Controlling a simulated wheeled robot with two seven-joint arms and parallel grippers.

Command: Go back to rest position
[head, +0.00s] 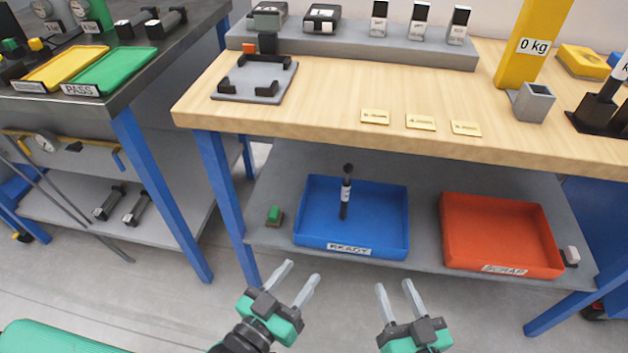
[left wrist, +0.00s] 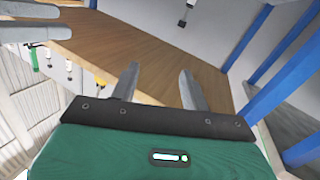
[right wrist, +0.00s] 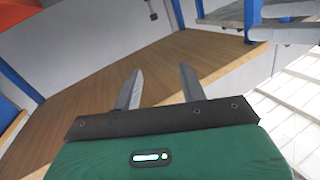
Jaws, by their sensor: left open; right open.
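My left gripper (head: 292,284) is open and empty in front of the workbench, below the tabletop edge. It also shows open in the left wrist view (left wrist: 160,85). My right gripper (head: 397,294) is open and empty to its right, in front of the lower shelf. It also shows open in the right wrist view (right wrist: 158,85). Neither gripper touches anything in the head view. A blue READY tray (head: 385,222) on the lower shelf holds a black cylindrical part (head: 346,192) with a pale label, standing tilted.
A red SCRAP tray (head: 500,235) sits right of the blue one. The wooden workbench (head: 330,85) above carries a grey fixture (head: 254,82), several labelled plates and a yellow 0 kg column (head: 530,45). A side table with yellow and green PASS trays (head: 115,72) stands left.

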